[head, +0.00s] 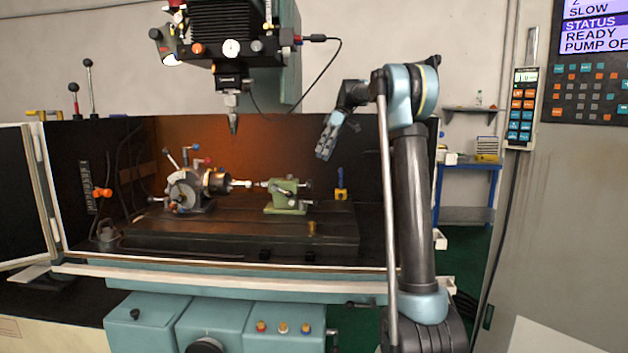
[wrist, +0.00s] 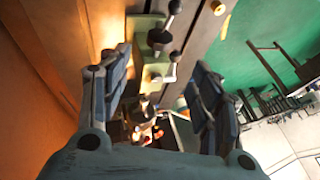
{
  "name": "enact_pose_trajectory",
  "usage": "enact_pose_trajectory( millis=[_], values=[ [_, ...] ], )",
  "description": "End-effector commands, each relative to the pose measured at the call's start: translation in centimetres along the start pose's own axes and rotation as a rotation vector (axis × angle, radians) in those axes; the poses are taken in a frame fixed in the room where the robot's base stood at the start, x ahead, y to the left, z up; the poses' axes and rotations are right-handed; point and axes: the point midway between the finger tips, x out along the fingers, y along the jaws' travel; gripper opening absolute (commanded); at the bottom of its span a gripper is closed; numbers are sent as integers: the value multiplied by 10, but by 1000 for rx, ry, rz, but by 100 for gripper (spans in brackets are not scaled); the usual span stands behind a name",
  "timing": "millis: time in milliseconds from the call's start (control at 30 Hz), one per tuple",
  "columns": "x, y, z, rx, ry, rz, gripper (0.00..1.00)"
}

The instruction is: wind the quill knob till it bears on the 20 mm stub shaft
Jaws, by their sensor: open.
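The green tailstock (head: 284,198) stands on the machine table, with dark knobs and handles at its right end; I cannot tell for certain which is the quill knob. The light stub shaft (head: 240,183) sticks out of the chuck (head: 215,182) toward the tailstock's quill point (head: 262,184). Whether point and shaft touch is too small to tell. My gripper (head: 323,152) hangs above and right of the tailstock, apart from it. In the wrist view, the open, empty fingers (wrist: 161,62) spread either side of the green tailstock (wrist: 157,72), which lies beyond them.
The spindle head's tool (head: 233,122) hangs above the chuck. A yellow and blue item (head: 341,190) stands right of the tailstock, and a small brass piece (head: 312,228) sits on the table's front part. Space around my gripper is clear.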

Motion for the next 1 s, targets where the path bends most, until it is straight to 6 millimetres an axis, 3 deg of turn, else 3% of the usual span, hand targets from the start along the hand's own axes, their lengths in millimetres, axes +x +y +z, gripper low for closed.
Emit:
enact_pose_trajectory(
  millis=[200, 500, 767, 1000],
  values=[
    [-13, -36, 2, -74, 3, 176, 58],
    [-25, -67, 8, -158, -7, 361, 58],
    [-22, -70, 10, -176, -12, 399, 58],
    [9, -57, 9, -177, -12, 397, 58]
  ],
)
